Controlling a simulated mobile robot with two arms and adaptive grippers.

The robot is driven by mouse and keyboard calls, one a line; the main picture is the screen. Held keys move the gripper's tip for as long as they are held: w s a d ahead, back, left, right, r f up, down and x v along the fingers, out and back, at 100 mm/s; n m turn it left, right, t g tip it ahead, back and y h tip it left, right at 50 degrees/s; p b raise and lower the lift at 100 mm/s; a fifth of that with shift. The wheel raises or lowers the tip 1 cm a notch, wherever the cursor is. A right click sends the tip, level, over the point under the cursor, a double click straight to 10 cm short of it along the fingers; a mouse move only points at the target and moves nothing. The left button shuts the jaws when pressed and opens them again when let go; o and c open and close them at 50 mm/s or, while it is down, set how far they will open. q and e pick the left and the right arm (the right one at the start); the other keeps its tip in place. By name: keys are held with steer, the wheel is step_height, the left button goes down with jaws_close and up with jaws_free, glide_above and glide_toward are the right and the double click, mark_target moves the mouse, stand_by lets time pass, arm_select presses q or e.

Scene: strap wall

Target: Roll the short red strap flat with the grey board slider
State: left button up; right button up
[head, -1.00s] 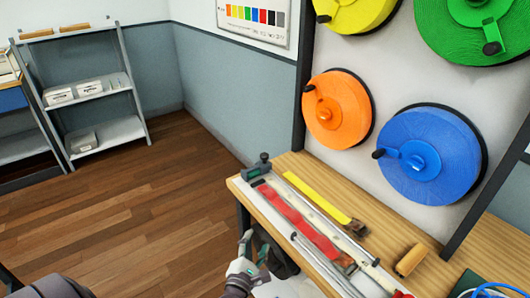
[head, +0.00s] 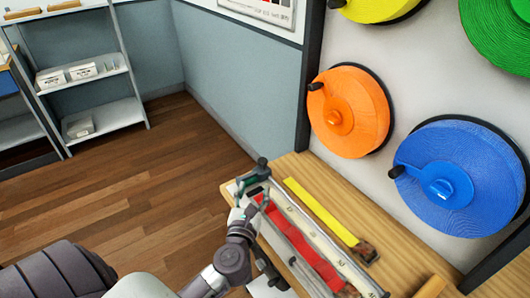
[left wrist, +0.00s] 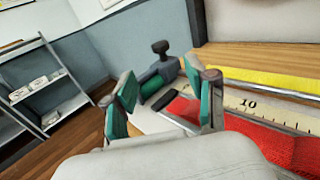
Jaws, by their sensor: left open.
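The short red strap (head: 308,252) lies lengthwise along the measuring board (head: 337,256), and it fills the lower right of the left wrist view (left wrist: 270,148). The grey slider (head: 259,173) with a dark knob stands at the board's far left end; in the left wrist view the slider (left wrist: 165,72) shows beyond and between my fingers. My left gripper (head: 250,201) is open and empty over the far end of the board, close to the slider and the strap's far end. In the left wrist view its teal-padded fingers (left wrist: 167,96) are apart. My right gripper is out of view.
A yellow strap (head: 318,207) with a brown end lies on the wooden bench (head: 375,215) beside the board. Orange (head: 349,112) and blue (head: 455,175) reels hang on the wall behind. A grey shelf (head: 85,80) stands far left over open floor.

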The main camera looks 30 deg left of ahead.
mark_target(261, 163)
arm_select(q)
steer(key=x, duration=0.3)
steer(key=p+x, duration=0.1)
steer(key=x, duration=0.1)
steer(key=shift+w+a+r, duration=0.1)
steer(key=shift+w+r, duration=0.25)
steer(key=shift+r, duration=0.05)
steer(key=x, duration=0.3)
steer(key=shift+w+a+f, duration=0.15)
steer(key=shift+w, duration=0.15)
steer(key=shift+x, duration=1.05)
steer(key=shift+w+a, duration=0.15)
steer(key=shift+w, duration=0.3)
steer(key=shift+a, duration=0.1)
steer(key=shift+c, duration=0.9)
steer(key=c, duration=0.8)
jaws_close()
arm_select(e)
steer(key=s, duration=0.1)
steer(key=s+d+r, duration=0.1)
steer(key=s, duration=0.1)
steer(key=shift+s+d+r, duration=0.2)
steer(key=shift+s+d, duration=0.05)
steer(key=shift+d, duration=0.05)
